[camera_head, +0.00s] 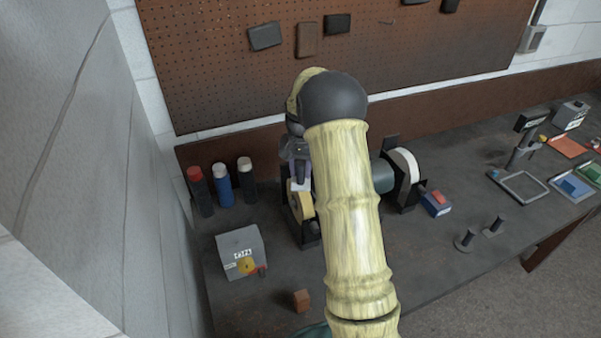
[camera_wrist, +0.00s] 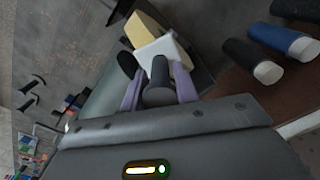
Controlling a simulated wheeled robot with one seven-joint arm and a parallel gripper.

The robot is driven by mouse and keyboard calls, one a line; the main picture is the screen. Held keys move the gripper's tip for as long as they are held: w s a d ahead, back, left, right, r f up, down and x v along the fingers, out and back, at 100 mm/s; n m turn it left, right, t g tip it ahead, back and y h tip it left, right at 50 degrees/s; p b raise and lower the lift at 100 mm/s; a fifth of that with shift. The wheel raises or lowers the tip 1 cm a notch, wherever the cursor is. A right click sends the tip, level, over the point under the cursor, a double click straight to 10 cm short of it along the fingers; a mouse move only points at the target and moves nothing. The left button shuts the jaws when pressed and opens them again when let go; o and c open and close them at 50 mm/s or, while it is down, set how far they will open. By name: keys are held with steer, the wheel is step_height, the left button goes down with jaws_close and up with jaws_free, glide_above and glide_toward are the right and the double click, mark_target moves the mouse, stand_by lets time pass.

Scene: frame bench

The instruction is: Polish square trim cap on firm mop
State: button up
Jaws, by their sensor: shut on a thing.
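My gripper (camera_wrist: 160,82) has two purple fingers shut around a dark round stub. A pale square piece, the square trim cap (camera_wrist: 165,49), is at the far end of that stub. In the head view the cap (camera_head: 302,184) shows as a small pale patch. It is right at the yellow mop wheel (camera_head: 306,207), on the left side of the polishing machine. The wrist view shows the yellow wheel (camera_wrist: 143,27) just beyond the cap. I cannot tell whether they touch. My arm hides the middle of the machine. A white wheel (camera_head: 404,169) is on its right side.
Three bottles (camera_head: 223,187) stand at the back left. A grey box (camera_head: 241,252) and a small brown block (camera_head: 301,299) are at the front left. The bench front between is mostly clear.

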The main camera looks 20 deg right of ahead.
mark_target(300, 162)
stand_by(0.4)
steer(key=shift+r+p, duration=0.8)
steer(key=shift+r, duration=0.25)
steer(key=shift+w+r+p, duration=0.15)
steer(key=shift+r+p, duration=0.6)
steer(key=shift+r, duration=0.2)
steer(key=shift+s+r+p, duration=0.2)
steer(key=shift+r+p, duration=0.55)
steer(key=shift+r, duration=0.3)
steer(key=shift+w+a+r+p, duration=0.1)
steer(key=shift+w+r+p, duration=0.05)
steer(key=shift+r+p, duration=0.65)
steer(key=shift+r, duration=0.2)
